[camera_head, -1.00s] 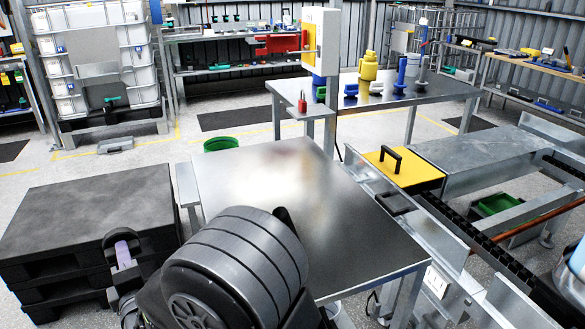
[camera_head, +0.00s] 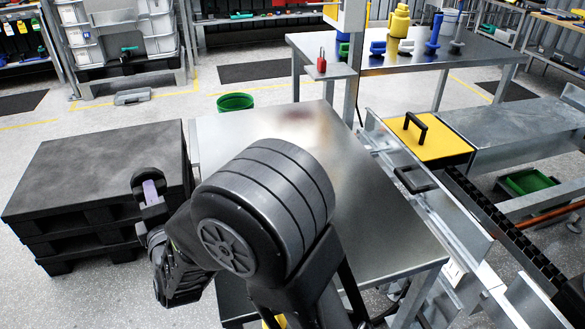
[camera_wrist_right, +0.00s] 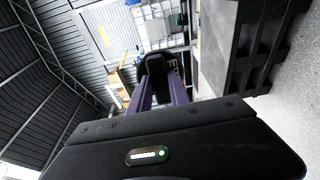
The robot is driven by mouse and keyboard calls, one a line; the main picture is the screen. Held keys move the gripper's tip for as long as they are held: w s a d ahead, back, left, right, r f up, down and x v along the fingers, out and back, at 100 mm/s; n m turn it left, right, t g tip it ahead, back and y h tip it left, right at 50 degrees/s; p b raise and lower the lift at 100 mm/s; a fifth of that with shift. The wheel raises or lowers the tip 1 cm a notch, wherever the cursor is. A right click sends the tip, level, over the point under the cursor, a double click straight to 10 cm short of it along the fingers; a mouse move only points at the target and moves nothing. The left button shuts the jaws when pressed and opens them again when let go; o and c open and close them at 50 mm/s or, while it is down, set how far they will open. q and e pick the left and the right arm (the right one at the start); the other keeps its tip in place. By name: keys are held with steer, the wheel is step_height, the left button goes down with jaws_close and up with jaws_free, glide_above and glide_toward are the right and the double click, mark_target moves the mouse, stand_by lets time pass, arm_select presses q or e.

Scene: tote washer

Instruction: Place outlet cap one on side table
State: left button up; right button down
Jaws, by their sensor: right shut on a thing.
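My right gripper (camera_head: 150,192) is beside the left edge of the bare steel table (camera_head: 385,215), near the black pallet stack, in the head view. In the right wrist view its purple fingers (camera_wrist_right: 160,90) are closed around a dark cap-like thing (camera_wrist_right: 156,66) at their tips. It may be outlet cap one, but its shape is only partly visible. My right arm hides part of the steel table. A second steel table (camera_head: 480,57) stands behind. I cannot tell which table is the side table. My left gripper is not in view.
The black pallet stack (camera_head: 95,165) stands at the left. A green bucket (camera_head: 236,102) is on the floor behind. Yellow (camera_head: 399,22) and blue (camera_head: 433,35) parts stand on the back table. A conveyor with a yellow lid (camera_head: 432,139) runs along the right.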

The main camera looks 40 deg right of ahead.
mark_target(140, 189)
steer(key=w+g+y+p, duration=0.1)
steer(key=w+a+n+y+p, duration=0.1)
steer(key=w+p, duration=0.1)
steer(key=shift+w+g+p, duration=0.25)
steer(key=shift+g+p, duration=0.05)
steer(key=shift+g, duration=0.1)
steer(key=g+p, duration=0.1)
steer(key=w+g+y+p, duration=0.1)
steer(key=g, duration=0.1)
steer(key=shift+a+r+n+y+p, duration=0.1)
steer(key=shift+r+n+y+p, duration=0.05)
steer(key=shift+n+y+p, duration=0.2)
steer(key=shift+s+d+r+g+p, duration=0.2)
steer(key=shift+d+g+p, duration=0.2)
steer(key=shift+g+p, duration=0.45)
steer(key=shift+s+d+r+g+p, duration=0.1)
steer(key=shift+s+d+g+p, duration=0.2)
steer(key=shift+d+g, duration=0.4)
steer(key=s+d+r+m+g+p, duration=0.2)
steer(key=s+d+r+g+p, duration=0.2)
steer(key=s+d+r, duration=0.2)
steer(key=s+d+r+m+g+y+p, duration=0.1)
steer(key=s+d+r+g+p, duration=0.3)
steer(key=s+d, duration=0.6)
steer(key=shift+s+d+r+m+g+p, duration=0.4)
steer(key=shift+d+r+m+g, duration=0.25)
steer(key=shift+d+r, duration=0.3)
step_height(140, 189, down, 6)
steer(key=shift+f+p, duration=0.15)
steer(key=shift+p, duration=0.15)
